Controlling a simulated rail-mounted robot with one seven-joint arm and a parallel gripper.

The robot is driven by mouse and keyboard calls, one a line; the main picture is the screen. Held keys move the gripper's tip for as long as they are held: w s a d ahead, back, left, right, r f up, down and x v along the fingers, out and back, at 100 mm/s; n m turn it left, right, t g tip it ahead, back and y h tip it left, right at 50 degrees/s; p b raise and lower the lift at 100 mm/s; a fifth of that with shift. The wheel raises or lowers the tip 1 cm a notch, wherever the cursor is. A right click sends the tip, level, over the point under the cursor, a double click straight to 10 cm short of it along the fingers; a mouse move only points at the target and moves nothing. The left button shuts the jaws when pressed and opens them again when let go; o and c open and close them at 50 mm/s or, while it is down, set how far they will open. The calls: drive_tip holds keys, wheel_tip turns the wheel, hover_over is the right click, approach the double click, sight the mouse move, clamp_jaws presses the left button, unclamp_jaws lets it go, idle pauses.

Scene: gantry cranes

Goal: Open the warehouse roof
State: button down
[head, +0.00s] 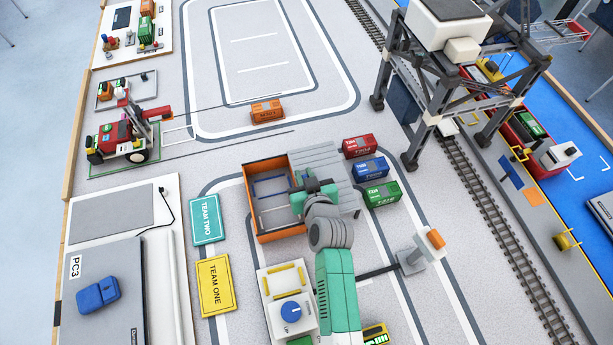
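The warehouse is an orange-walled box (263,167) near the middle of the head view. My green and grey arm reaches up from the bottom of the view. My gripper (309,193) is over the warehouse, near the roof's left edge. The fingertips are hidden by the wrist, so I cannot tell whether they touch the roof or are open or shut.
Red (361,146), blue (371,168) and green (382,193) containers stand just right of the warehouse. An orange container (267,111) lies beyond it. A gantry crane (455,75) stands at upper right.

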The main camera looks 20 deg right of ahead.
drive_tip(key=c, duration=1.4)
unclamp_jaws()
drive_tip(key=shift+o, duration=0.2)
drive_tip(key=shift+p+v, duration=1)
drive_tip(key=shift+v, duration=2.95)
